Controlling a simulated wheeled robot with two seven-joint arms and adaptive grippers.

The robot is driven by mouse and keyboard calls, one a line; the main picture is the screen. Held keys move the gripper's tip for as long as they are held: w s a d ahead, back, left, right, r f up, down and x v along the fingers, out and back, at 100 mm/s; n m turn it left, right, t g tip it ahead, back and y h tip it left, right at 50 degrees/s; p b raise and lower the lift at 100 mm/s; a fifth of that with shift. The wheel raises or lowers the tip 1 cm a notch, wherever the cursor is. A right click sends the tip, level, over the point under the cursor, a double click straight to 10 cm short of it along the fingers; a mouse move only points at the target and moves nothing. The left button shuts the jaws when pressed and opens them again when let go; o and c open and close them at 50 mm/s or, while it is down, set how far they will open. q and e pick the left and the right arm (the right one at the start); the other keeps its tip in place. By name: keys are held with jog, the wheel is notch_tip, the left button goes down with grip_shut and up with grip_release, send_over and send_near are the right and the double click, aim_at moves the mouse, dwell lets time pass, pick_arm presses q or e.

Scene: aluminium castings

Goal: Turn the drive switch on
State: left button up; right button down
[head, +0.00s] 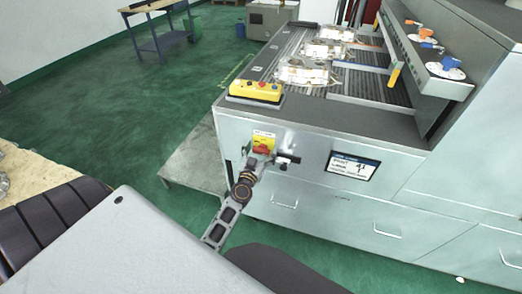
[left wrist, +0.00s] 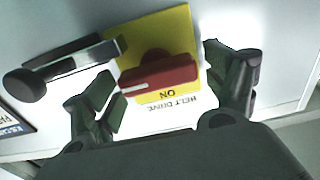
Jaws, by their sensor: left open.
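The drive switch is a red rotary knob (left wrist: 158,75) on a yellow plate (left wrist: 165,32) marked "BELT DRIVE", with "ON" readable beside the knob. In the left wrist view the lettering is upside down, and the knob's bar lies roughly crosswise with a white mark at its left end. In the head view the red knob (head: 263,148) is on the machine's front panel, partly hidden by my gripper. My left gripper (head: 258,160) is open at the switch. In the left wrist view its fingers stand on either side of the knob, apparently apart from it. My right gripper is not in view.
A black-ended lever or latch (left wrist: 70,62) sits close beside the switch plate. A display (head: 353,166) is further right on the panel. A yellow button box (head: 256,93) stands on the machine's top edge. Castings (head: 305,72) lie on the belt. Green floor is open at left.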

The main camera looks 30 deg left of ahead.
pick_arm(q)
jog(key=c, duration=1)
jog(key=shift+n, duration=0.7)
jog(key=shift+a+n+p, duration=0.15)
jog(key=shift+n+p, duration=0.35)
jog(key=shift+n, duration=0.8)
jog(key=n, duration=0.4)
jog(key=shift+s+a+f+n, duration=0.1)
jog(key=shift+a+n, duration=0.05)
jog(key=shift+n, duration=0.15)
jog(key=n, duration=0.5)
jog(key=shift+a+f, duration=0.1)
jog(key=shift+f, duration=0.05)
jog(key=shift+f+n+b, duration=0.2)
jog(key=shift+n+b, duration=0.15)
jog(key=shift+n, duration=1.75)
